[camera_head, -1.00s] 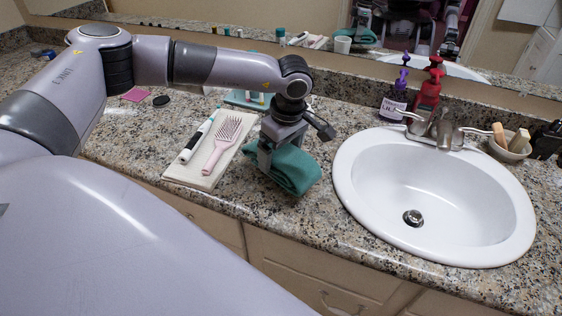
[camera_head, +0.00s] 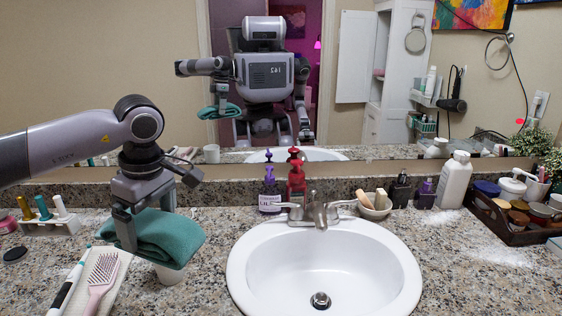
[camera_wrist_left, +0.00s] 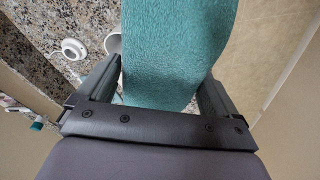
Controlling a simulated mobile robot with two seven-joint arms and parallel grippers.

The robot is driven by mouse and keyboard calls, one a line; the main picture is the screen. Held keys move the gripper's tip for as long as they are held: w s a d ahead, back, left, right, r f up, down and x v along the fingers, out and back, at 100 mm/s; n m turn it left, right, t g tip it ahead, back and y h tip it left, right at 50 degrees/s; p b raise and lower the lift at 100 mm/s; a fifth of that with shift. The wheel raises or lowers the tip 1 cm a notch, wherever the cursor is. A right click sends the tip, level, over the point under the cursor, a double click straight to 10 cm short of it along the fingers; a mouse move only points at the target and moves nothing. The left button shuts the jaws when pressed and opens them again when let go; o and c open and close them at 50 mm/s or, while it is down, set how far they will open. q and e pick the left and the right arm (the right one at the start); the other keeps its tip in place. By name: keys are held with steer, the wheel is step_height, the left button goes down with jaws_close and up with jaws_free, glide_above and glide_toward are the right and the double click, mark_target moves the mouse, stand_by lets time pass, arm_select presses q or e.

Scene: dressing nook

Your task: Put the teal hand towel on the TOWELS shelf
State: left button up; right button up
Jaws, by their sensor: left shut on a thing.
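The folded teal hand towel (camera_head: 175,238) is held above the counter, left of the sink. My left gripper (camera_head: 146,225) points down and is shut on it. In the left wrist view the towel (camera_wrist_left: 175,45) fills the space between the two fingers (camera_wrist_left: 160,95). The towel and my gripper also show in the mirror. I see no readable TOWELS label; a white shelf unit (camera_head: 425,98) shows only as a reflection in the mirror. My right gripper is not directly in view.
A white cup (camera_head: 170,274) stands below the towel, partly hidden by it. A tray with a pink hairbrush (camera_head: 102,272) lies at the left. A sink (camera_head: 325,268), soap bottles (camera_head: 297,180) and a dark basket (camera_head: 505,225) are to the right. The mirror (camera_head: 300,60) backs the counter.

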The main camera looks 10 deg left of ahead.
mark_target(171, 250)
arm_select(q)
steer(key=s+d+f+m+p, duration=0.1)
steer(key=m, duration=0.1)
steer(key=d+f+m+p, duration=0.1)
steer(key=d+m, duration=0.1)
steer(key=m, duration=0.1)
steer(key=s+d+f+m+p, duration=0.1)
steer(key=d+m, duration=0.1)
steer(key=m, duration=0.1)
steer(key=shift+s+d+f+t+h, duration=0.1)
steer(key=shift+s+f+t+h, duration=0.05)
steer(key=shift+s+t+h, duration=0.2)
steer(key=s+d+f+m+h+p, duration=0.1)
steer(key=s+d+f+m+p, duration=0.1)
steer(key=d+m, duration=0.3)
steer(key=shift+s+m+t+p, duration=0.4)
steer(key=shift+s+m, duration=0.45)
steer(key=shift+m, duration=0.65)
steer(key=shift+f, duration=0.15)
